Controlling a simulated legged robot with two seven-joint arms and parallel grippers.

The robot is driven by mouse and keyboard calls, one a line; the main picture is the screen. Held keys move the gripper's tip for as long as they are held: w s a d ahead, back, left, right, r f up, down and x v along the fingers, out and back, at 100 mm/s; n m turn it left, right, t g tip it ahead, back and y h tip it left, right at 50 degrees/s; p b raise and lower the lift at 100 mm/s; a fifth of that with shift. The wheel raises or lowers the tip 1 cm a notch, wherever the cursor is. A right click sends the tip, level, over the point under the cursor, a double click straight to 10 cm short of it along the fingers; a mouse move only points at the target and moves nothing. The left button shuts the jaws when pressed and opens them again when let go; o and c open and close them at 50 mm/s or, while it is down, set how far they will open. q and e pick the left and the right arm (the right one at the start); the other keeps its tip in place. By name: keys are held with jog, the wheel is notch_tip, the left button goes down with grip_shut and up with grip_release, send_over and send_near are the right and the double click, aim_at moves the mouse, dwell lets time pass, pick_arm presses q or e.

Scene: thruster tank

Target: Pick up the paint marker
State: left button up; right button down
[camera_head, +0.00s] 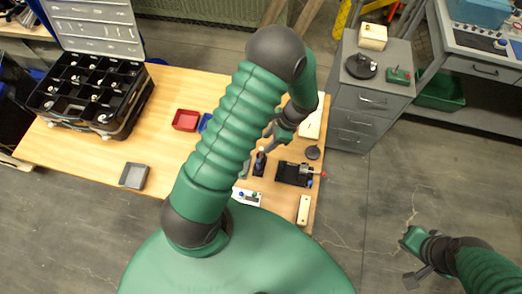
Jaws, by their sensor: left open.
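I cannot make out the paint marker for certain; the items near my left gripper are small and partly hidden by my arm. My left gripper (270,133) hangs open over the right part of the wooden table (92,160). A small dark upright item (260,163) stands just below it in the picture. A white holder (246,197) with small blue and green pieces lies nearer to me, partly behind my arm. My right gripper (408,262) is low at the right, over the floor, away from the table; its jaw opening is unclear.
A black fixture (294,174) with a red knob, a dark round piece (313,152) and a pale block (303,209) sit at the table's right edge. Red bin (185,120), grey tray (133,176) and open organizer case (92,88) stand left. A grey drawer cabinet (365,100) stands right.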

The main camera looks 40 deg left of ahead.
aim_at(261, 148)
pick_arm(q)
jog(key=p+x, duration=0.1)
jog(key=x, duration=0.6)
jog(key=shift+a+f+p, duration=0.15)
jog(key=shift+a+p, duration=0.1)
jog(key=shift+p, duration=0.15)
jog(key=shift+w+a+f, duration=0.1)
jog(key=shift+f, duration=0.1)
jog(key=shift+w, duration=0.15)
jog(key=c, duration=0.5)
grip_shut()
pick_arm(e)
jog(key=shift+w+d+r, duration=0.1)
jog(key=shift+w+r, duration=0.3)
jog(key=shift+r, duration=0.4)
